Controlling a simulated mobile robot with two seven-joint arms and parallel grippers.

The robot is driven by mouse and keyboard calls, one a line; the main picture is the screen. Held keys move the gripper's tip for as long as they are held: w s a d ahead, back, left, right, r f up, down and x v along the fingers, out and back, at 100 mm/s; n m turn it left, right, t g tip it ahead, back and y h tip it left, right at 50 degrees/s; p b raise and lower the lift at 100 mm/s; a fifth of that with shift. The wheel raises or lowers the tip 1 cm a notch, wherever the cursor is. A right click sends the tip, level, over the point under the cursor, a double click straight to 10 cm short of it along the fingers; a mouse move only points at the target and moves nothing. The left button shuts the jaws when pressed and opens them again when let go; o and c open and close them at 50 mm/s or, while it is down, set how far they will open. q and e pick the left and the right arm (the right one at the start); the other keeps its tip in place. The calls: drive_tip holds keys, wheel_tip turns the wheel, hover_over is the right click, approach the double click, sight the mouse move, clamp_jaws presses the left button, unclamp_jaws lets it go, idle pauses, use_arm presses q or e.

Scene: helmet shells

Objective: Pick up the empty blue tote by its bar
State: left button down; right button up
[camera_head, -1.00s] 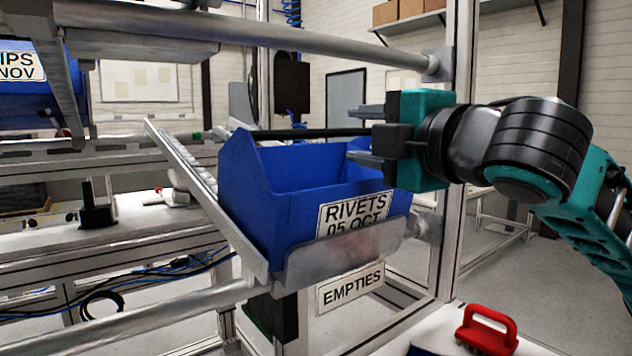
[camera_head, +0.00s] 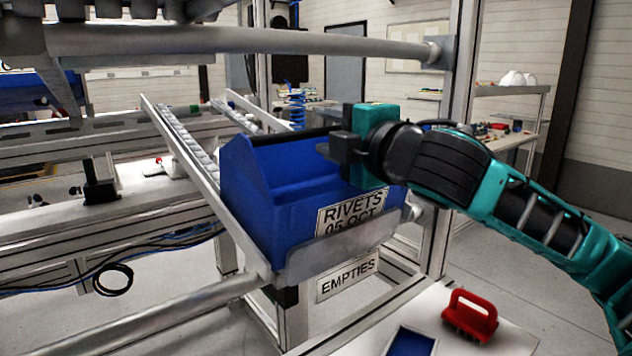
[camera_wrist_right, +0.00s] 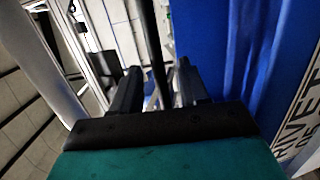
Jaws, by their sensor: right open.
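The blue tote (camera_head: 275,195), labelled RIVETS 05 OCT, sits tilted on the sloped rack lane above an EMPTIES sign. Its dark bar (camera_head: 292,136) runs along the top; the right end is hidden behind my right gripper. In the right wrist view the blue wall (camera_wrist_right: 230,60) is on the right, and the bar (camera_wrist_right: 150,45) runs between the two fingers. My right gripper (camera_head: 333,140) is open at the right part of the tote's top. In the wrist view (camera_wrist_right: 158,88) I cannot tell whether the fingers touch the bar. My left gripper is out of view.
A grey rack tube (camera_head: 250,42) crosses above the tote, and a rack post (camera_head: 452,150) stands to its right. A metal lip (camera_head: 330,252) holds the tote's front. A red-handled brush (camera_head: 470,316) lies on a white surface at lower right.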

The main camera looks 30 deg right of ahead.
drive_tip(key=shift+w, duration=1.5)
clamp_jaws()
